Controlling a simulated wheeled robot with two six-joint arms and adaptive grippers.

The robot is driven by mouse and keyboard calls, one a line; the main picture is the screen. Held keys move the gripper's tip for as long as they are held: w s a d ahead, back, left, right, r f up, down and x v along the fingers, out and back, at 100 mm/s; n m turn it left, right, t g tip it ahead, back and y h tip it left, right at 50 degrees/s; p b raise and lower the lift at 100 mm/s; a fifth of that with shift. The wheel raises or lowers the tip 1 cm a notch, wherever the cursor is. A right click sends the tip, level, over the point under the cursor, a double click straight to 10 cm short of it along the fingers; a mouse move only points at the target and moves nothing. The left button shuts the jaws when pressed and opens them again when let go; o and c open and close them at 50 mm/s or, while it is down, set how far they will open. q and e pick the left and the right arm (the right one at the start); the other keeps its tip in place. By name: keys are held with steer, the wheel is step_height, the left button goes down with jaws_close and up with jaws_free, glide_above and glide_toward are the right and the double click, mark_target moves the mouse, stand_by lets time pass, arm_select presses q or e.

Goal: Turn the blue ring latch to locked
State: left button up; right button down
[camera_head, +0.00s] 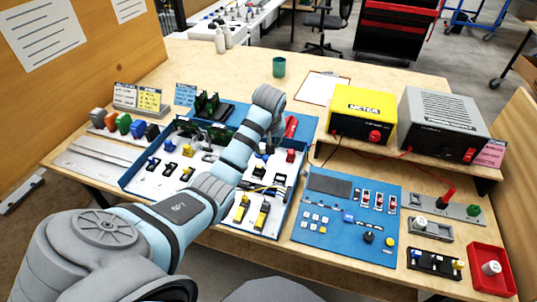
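The blue-walled tray (125,183) stands on the table with several small black, yellow and white parts on its white floor. I cannot clearly pick out the blue ring latch, and whether it is locked or unlocked does not show. My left arm crosses over the tray, covering part of its middle and right side. My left gripper is hidden by the arm. My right gripper is not in view.
Right of the tray lies a blue control panel (320,240) with switches and knobs. A yellow meter (362,113) and a grey power unit (442,120) stand on a shelf behind it. A red bin (478,252) is at the front right. Wood near the clipboard (318,87) is mostly clear.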

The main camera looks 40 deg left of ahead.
arm_select(q)
steer(key=b, duration=0.2)
glide_above(265, 157)
steer(key=s+d, duration=0.2)
steer(key=f, duration=0.5)
steer(key=shift+s+a+f, duration=0.1)
steer(key=shift+s+f, duration=0.1)
steer(key=x, duration=0.3)
steer(key=b+x, duration=0.1)
steer(key=x, duration=0.1)
steer(key=shift+w+r, duration=0.1)
steer(key=shift+w, duration=0.2)
steer(key=shift+s, duration=0.1)
jaws_close()
